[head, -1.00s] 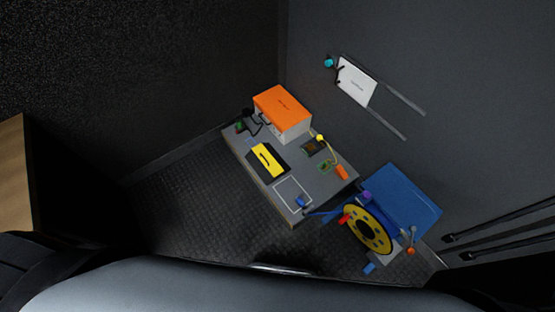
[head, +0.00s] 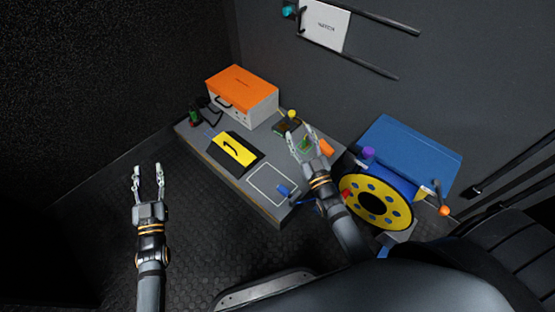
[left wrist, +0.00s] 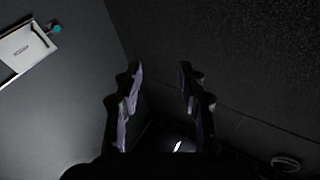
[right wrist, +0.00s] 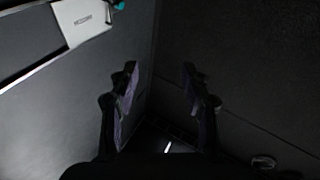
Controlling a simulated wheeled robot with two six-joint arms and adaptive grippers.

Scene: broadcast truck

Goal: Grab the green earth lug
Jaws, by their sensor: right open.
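A small dark green object with a reddish part (head: 194,116) stands at the bench's left end, beside the orange-topped box; it is too small to tell whether it is the green earth lug. A second green piece, like a small board (head: 305,145), lies toward the bench's right, partly behind my right gripper. My right gripper (head: 300,133) is open and appears over this piece in the head view; the height between them cannot be told. My left gripper (head: 148,168) is open and empty, left of the bench over the floor. Neither wrist view shows a green object.
The grey bench (head: 215,165) carries an orange-topped box (head: 242,82), a yellow-and-black item (head: 236,150), a blue piece (head: 284,190) and an orange piece (head: 327,148). A yellow cable reel (head: 352,190) and blue case (head: 410,150) stand right. A white plate (head: 325,25) is on the wall.

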